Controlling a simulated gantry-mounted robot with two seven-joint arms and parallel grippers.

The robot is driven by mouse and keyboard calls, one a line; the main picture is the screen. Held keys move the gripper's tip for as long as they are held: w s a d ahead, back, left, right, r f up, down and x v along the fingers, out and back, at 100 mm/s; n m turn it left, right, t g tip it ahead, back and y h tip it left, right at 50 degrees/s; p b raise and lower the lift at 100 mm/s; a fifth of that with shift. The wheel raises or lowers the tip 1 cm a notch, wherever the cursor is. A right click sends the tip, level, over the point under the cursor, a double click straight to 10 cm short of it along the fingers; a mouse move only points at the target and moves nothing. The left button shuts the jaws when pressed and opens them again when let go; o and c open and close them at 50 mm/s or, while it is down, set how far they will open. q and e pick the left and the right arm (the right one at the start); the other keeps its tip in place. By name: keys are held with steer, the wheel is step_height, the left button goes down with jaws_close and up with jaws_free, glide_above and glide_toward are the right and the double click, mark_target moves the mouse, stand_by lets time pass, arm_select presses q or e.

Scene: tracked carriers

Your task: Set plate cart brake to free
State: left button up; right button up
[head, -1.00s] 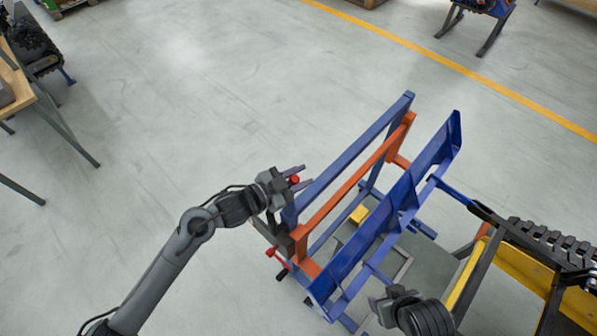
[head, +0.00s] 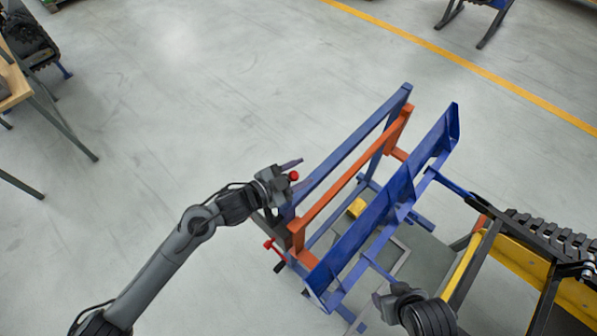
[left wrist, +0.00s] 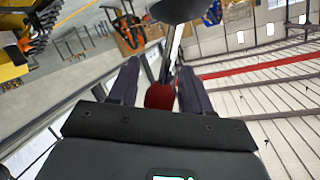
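The plate cart (head: 345,165) is a blue frame with an orange bar along it, standing right of centre in the head view. A red ball knob (head: 293,176) shows beside the cart's left end; it also shows in the left wrist view (left wrist: 160,96), at the end of a dark lever. My left gripper (head: 292,170) is at this knob. In the left wrist view its fingers stand apart on either side of the knob, with narrow gaps. My right gripper (head: 385,303) is near the cart's lower right end; its fingers are unclear.
A second red handle (head: 271,247) sits low at the cart's left end. A yellow block (head: 356,208) lies low within the cart frame. A yellow and black tracked machine (head: 530,265) stands at the right.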

stand_by(0.3)
arm_select(q)
steer(key=b+v, duration=0.2)
steer(key=v, duration=0.8)
steer(key=shift+s+a+r, duration=0.1)
steer(key=shift+s+a, duration=0.15)
steer(key=shift+a, duration=0.05)
